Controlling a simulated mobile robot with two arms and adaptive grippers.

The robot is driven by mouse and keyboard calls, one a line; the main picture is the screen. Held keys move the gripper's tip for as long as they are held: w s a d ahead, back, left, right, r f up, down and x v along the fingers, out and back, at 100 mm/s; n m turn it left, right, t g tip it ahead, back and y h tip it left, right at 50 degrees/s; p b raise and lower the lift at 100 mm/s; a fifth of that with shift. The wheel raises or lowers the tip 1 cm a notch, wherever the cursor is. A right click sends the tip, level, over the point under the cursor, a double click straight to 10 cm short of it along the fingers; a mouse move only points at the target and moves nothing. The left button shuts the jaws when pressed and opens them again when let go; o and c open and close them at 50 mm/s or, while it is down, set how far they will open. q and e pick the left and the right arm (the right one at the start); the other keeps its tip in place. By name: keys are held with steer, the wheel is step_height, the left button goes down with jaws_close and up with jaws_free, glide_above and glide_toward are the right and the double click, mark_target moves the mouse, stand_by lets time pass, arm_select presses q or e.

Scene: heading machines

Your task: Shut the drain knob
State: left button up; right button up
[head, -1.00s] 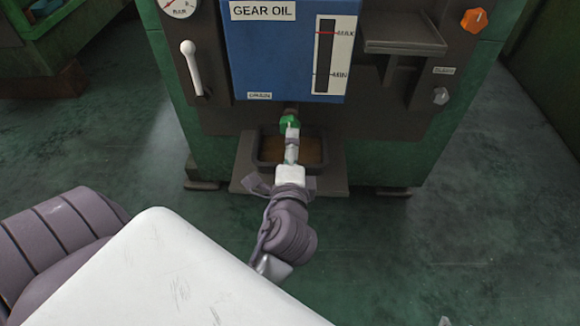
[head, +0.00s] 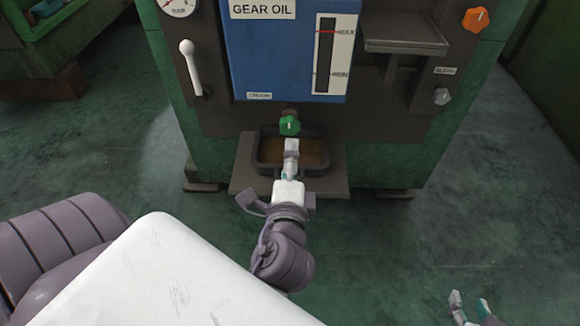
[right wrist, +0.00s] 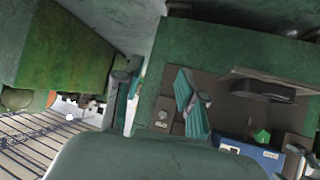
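The green drain knob (head: 289,125) sits under the blue GEAR OIL panel, beside the DRAIN label. The pale mark on its face looks roughly upright. It also shows in the right wrist view (right wrist: 262,136), which is turned nearly upside down. My left gripper (head: 291,147) is just in front of and below the knob, with a visible gap between them. Its fingers overlap in this view, so its opening is unclear. My right gripper (head: 470,303) is low at the right, far from the knob. Its teal-padded fingers (right wrist: 158,98) stand apart with nothing between them.
A dark oil tray (head: 325,165) lies below the knob, behind my left gripper. A white lever (head: 190,65) is on the left, an orange knob (head: 475,20) and a grey bleed knob (head: 441,96) on the right. The green floor (head: 450,235) in front is clear.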

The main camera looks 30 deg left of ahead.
steer(key=shift+s, duration=0.1)
steer(key=shift+s+d+f+g, duration=0.35)
steer(key=shift+s+f+g, duration=0.35)
steer(key=shift+s+f, duration=0.05)
